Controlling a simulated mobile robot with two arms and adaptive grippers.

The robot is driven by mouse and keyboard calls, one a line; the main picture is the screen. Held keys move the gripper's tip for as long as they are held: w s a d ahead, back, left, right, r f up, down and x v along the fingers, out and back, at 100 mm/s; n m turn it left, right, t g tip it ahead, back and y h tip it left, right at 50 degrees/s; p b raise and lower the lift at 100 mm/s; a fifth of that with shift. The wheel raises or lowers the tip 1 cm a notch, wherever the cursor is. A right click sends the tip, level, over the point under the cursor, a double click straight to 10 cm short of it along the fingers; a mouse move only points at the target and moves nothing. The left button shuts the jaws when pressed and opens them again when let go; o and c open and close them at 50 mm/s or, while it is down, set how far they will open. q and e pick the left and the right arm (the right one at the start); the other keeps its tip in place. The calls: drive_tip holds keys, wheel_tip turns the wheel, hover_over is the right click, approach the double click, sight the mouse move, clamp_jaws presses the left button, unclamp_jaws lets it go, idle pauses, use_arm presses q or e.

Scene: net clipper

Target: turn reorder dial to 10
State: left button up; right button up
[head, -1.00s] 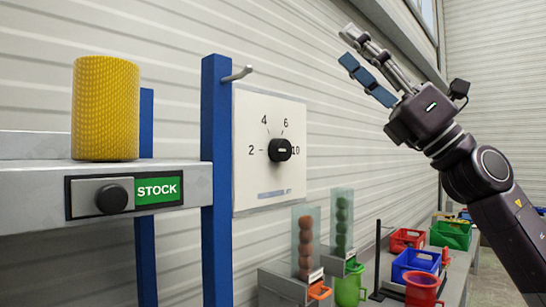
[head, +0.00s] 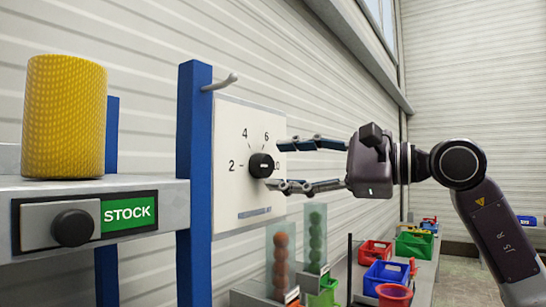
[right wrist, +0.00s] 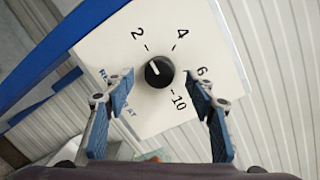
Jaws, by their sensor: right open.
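The reorder dial is a black round knob (head: 261,165) on a white panel (head: 236,190) marked 2, 4, 6 and 10. My right gripper (head: 276,165) is open and points left at the panel, one finger above the knob's height and one below. In the right wrist view the knob (right wrist: 159,72) lies between the two blue-padded fingers (right wrist: 160,78), with no clear contact. A pale mark on the knob appears to face roughly toward the 2. One finger covers the panel between 6 and 10. My left gripper is out of view.
A blue post (head: 193,150) with a metal hook (head: 219,82) stands just left of the panel. A shelf with a yellow cylinder (head: 64,115) and a green STOCK sign (head: 128,213) is at left. Clear tubes (head: 281,250) and coloured bins (head: 375,252) stand below.

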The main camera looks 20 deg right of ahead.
sight(262, 166)
drive_tip(key=shift+p+x, duration=0.35)
drive_tip(key=shift+x, duration=1.05)
drive_tip(key=shift+d, duration=0.1)
drive_tip(key=c, duration=1.2)
drive_tip(key=shift+o, duration=0.2)
